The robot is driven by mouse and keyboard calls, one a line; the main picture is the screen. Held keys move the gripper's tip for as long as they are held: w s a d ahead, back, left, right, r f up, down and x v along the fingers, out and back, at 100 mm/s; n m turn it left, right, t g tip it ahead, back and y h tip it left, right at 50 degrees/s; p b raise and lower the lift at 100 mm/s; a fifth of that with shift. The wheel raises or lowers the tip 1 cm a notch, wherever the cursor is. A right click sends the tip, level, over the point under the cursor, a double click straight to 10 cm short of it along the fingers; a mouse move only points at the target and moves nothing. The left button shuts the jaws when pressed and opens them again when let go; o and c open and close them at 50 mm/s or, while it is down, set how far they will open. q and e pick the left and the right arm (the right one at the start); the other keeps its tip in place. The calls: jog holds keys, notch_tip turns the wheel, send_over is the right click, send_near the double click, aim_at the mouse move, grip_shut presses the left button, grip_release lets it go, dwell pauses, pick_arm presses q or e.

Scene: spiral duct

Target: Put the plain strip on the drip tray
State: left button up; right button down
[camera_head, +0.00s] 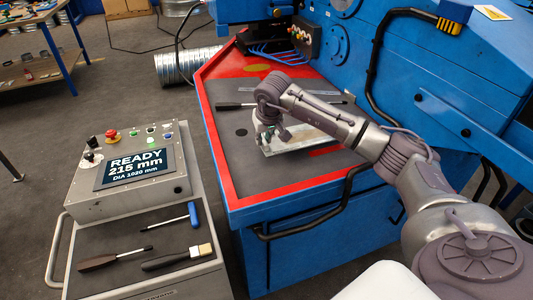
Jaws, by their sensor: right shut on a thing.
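My right gripper (270,136) reaches in from the right over the red-edged dark top (222,160) of the blue machine. It is shut at the left end of a pale, flat metal piece (296,146), which looks like the plain strip. My arm hides part of this piece, and I cannot tell if it is lifted or touches the surface. I cannot clearly pick out a separate drip tray; the red-edged top is the only tray-like surface near the gripper. My left gripper is not in view.
A screwdriver (232,105) lies behind the gripper on the dark top. Blue wire-like parts (275,54) lie farther back. At left stands a control box (130,165) on a cart with several hand tools. A spiral duct (187,66) lies on the floor.

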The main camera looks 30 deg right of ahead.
aim_at(266, 149)
jog(key=shift+s+f, duration=0.4)
jog(key=shift+s, duration=0.1)
notch_tip(266, 149, down, 4)
jog(key=b, duration=0.3)
jog(key=shift+r, duration=0.15)
jog(key=c, duration=1.1)
grip_release()
jog(key=v, duration=1.2)
jog(key=shift+s+a, duration=0.1)
